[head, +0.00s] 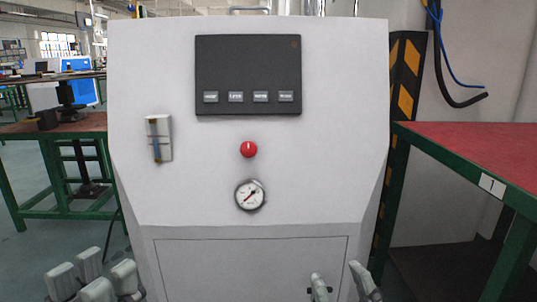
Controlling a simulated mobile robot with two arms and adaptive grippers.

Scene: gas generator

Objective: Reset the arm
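My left gripper (92,276) is at the bottom left edge of the head view, in front of the lower left of the white generator cabinet (190,205). Its pale fingers stand apart with nothing between them. My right gripper (339,276) is at the bottom, right of centre, in front of the cabinet's lower door (245,265). Its two fingers are spread and empty. Most of both arms is out of view. Neither gripper visibly holds anything.
The cabinet has a dark button panel (248,70), a red knob (248,149), a round gauge (250,195) and a small level gauge (159,138). A red-topped green table (470,150) is at the right. Another green-framed workbench (90,122) stands behind at the left.

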